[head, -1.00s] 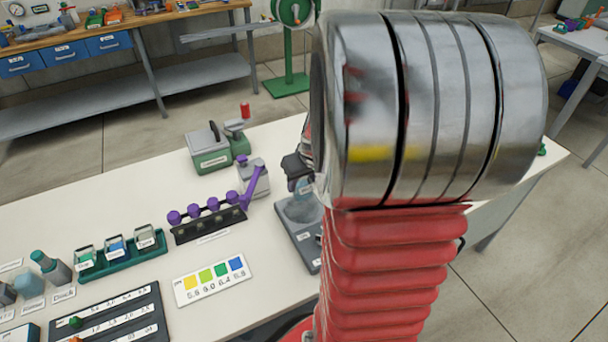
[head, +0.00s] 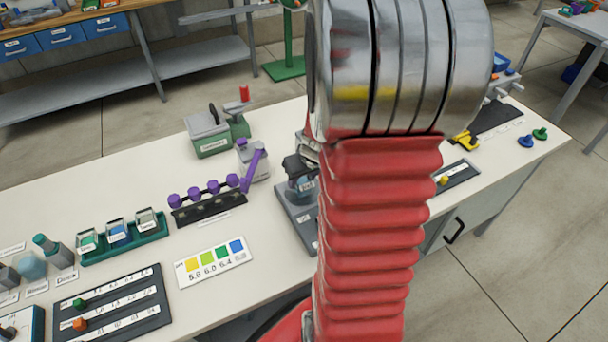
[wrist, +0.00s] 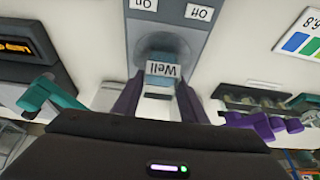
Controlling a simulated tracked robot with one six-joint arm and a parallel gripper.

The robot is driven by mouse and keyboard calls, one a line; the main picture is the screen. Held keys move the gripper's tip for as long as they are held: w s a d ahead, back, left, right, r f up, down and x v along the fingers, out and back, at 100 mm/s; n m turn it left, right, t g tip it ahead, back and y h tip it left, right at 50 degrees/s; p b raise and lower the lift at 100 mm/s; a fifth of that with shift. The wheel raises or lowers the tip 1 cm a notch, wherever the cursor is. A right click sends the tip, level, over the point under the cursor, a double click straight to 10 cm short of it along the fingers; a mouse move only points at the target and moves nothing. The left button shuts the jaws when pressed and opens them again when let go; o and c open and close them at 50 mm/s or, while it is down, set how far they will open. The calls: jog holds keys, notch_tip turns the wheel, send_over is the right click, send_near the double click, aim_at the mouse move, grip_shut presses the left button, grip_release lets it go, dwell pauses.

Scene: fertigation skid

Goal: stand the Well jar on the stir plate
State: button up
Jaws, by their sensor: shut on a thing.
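The Well jar (wrist: 161,70) is a small clear jar with bluish content and a white "Well" label. It sits between the two dark fingers of my gripper (wrist: 158,96) in the wrist view, and my gripper is shut on it. The stir plate (wrist: 170,18) is grey with On and Off labels. The jar is over its round top, but I cannot tell whether its base touches. In the head view the jar (head: 303,184) and my gripper (head: 299,166) show over the stir plate (head: 303,228), partly hidden by my arm.
A green-grey device (head: 212,138) stands behind. Bare tabletop lies at the front left of the plate.

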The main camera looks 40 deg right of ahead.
jog(key=o, duration=1.2)
jog(key=shift+r, duration=0.1)
jog(key=shift+w+r, duration=0.1)
jog(key=shift+r, duration=4.3)
